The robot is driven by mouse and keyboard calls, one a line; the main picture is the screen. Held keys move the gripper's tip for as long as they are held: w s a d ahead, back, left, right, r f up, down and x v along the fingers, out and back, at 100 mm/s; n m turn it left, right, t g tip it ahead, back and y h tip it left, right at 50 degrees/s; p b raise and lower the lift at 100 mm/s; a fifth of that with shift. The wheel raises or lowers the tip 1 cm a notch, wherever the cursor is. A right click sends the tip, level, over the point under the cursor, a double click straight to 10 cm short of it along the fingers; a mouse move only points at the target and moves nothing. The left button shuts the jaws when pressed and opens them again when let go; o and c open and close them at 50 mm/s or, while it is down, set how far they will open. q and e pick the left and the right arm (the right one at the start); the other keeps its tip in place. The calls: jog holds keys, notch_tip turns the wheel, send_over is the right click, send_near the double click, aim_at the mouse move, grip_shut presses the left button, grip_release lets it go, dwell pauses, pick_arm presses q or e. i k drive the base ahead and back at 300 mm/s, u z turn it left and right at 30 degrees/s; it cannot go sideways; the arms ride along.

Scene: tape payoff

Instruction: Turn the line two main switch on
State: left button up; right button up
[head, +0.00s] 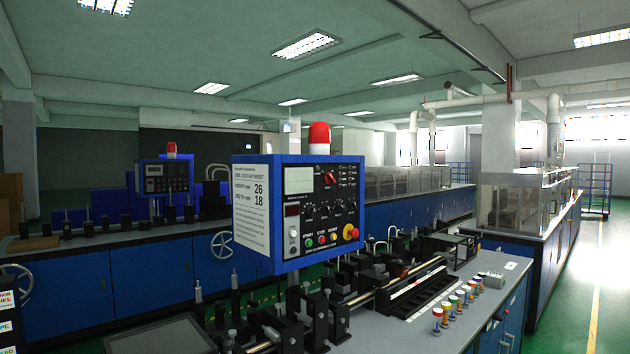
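A blue control box (249,212) with a black front panel stands in the middle, above a machine bench. Its panel carries a red rotary switch (330,177) at upper middle, rows of small knobs, green, red and yellow buttons, and a red mushroom button on yellow (350,232) at lower right. A red beacon (319,138) sits on top. A second, smaller blue control box (163,177) with a red beacon stands farther back at left. I cannot read which box is line two, nor the switch's position. Neither of my grippers is in view.
The near bench (460,318) carries black fixtures, a long rod and several colored-top pegs. A white card (236,208) on the box reads 26 and 18. Blue cabinets (150,278) stand at left, glass-covered machines (515,205) at right. The floor aisle (570,310) at right is clear.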

aim_at(328, 178)
jog(key=z, duration=1.45)
jog(key=i, duration=3.1)
jog(key=u, duration=3.35)
